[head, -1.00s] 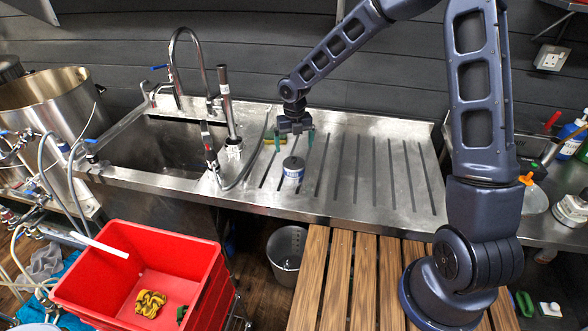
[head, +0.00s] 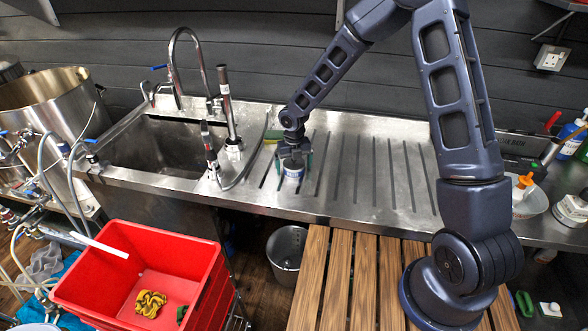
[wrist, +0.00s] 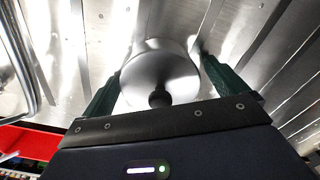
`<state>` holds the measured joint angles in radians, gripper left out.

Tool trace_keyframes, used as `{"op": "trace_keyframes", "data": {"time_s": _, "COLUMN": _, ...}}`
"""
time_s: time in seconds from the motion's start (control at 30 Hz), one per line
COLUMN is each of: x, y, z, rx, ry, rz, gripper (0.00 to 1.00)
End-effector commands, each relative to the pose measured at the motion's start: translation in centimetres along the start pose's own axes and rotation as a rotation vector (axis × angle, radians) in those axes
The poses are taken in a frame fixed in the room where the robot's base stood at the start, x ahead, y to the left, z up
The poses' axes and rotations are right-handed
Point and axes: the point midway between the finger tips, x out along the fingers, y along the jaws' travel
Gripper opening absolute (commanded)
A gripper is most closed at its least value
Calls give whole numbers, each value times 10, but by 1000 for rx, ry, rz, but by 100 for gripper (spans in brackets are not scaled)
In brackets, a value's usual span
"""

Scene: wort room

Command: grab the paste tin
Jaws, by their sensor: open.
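The paste tin (head: 293,173) stands upright on the ribbed steel drainboard, with a white and blue label low on its side. In the wrist view the tin (wrist: 160,75) shows a round metal lid with a dark knob. My gripper (head: 294,160) is over the tin, and its upper part is hidden behind the gripper in the head view. The two green fingers of my gripper (wrist: 158,80) are open, one on each side of the tin. I cannot tell whether either finger touches it.
The steel drainboard (head: 375,180) is clear to the right of the tin. A red crate (head: 95,262) and a metal bucket (head: 286,250) stand below in front.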

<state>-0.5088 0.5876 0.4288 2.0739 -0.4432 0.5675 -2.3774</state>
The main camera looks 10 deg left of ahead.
Motion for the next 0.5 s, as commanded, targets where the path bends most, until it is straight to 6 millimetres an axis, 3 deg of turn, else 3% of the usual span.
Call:
{"op": "trace_keyframes", "data": {"time_s": 0.13, "x": 0, "y": 0, "z": 0, "rx": 0, "ry": 0, "rz": 0, "gripper": 93}}
{"op": "trace_keyframes", "data": {"time_s": 0.5, "x": 0, "y": 0, "z": 0, "rx": 0, "ry": 0, "rz": 0, "gripper": 24}}
